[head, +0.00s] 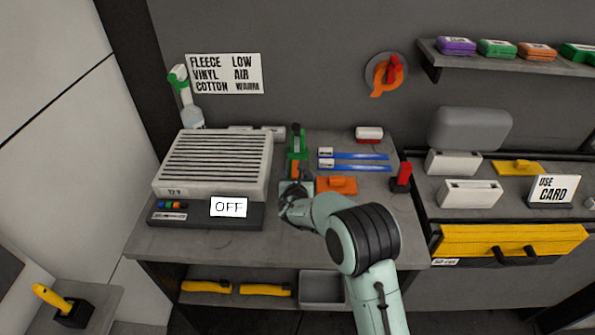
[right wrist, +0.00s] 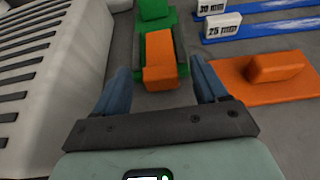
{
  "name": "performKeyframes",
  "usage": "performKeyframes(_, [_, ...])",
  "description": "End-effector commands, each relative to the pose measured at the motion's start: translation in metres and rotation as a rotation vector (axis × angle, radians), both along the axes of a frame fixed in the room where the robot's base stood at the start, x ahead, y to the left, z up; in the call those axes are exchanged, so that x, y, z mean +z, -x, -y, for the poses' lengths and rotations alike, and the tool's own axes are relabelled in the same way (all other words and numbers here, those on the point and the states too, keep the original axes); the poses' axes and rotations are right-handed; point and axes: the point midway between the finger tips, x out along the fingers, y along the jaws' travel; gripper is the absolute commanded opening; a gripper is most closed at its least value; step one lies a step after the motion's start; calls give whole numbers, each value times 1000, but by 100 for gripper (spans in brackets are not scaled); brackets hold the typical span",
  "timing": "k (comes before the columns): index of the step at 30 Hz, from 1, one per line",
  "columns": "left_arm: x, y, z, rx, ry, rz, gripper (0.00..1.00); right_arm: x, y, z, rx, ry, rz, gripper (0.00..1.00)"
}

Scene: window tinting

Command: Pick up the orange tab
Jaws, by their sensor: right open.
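An orange tab-like block (right wrist: 160,50) sits at the near end of a green piece (right wrist: 152,12) on the grey bench. In the head view the orange block (head: 295,167) shows just beyond my right gripper (head: 296,181). In the right wrist view my right gripper (right wrist: 162,78) is open, its two blue fingers on either side of the block's near end, with gaps on both sides. Whether the fingertips are level with it I cannot tell. A separate flat orange piece with a raised grip (head: 337,185) lies to the right, also in the right wrist view (right wrist: 273,75). My left gripper is not in view.
A grey slatted unit (head: 212,160) stands close on the left, behind an OFF sign (head: 229,207). Two blue strips (head: 355,161) and a red-topped holder (head: 402,177) are on the right. A spray bottle (head: 188,100) stands behind. The bench's front right is mostly clear.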

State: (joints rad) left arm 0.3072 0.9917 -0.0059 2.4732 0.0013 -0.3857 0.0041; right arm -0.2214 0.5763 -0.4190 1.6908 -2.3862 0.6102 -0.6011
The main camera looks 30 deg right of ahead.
Motion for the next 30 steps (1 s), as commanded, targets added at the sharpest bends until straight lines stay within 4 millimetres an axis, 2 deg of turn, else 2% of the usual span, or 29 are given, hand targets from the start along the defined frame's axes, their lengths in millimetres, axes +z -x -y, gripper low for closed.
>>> performKeyframes(3, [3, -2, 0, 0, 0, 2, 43, -4, -8, 5, 0, -1, -1, 72])
performKeyframes(10, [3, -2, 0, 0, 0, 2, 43, -5, -9, 6, 0, -1, 0, 72])
performKeyframes(11, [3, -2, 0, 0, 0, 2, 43, -5, -9, 6, 0, -1, 0, 66])
performKeyframes(15, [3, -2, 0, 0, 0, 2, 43, -5, -9, 5, 0, -1, 0, 20])
performKeyframes(16, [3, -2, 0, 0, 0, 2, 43, -5, -9, 5, 0, -1, 0, 17])
performKeyframes(19, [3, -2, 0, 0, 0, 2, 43, -5, -9, 5, 0, -1, 0, 17])
performKeyframes(20, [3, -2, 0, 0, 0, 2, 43, -5, -9, 5, 0, -1, 0, 12])
performKeyframes(30, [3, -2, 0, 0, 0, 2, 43, 0, -9, 5, 0, -1, 0, 12])
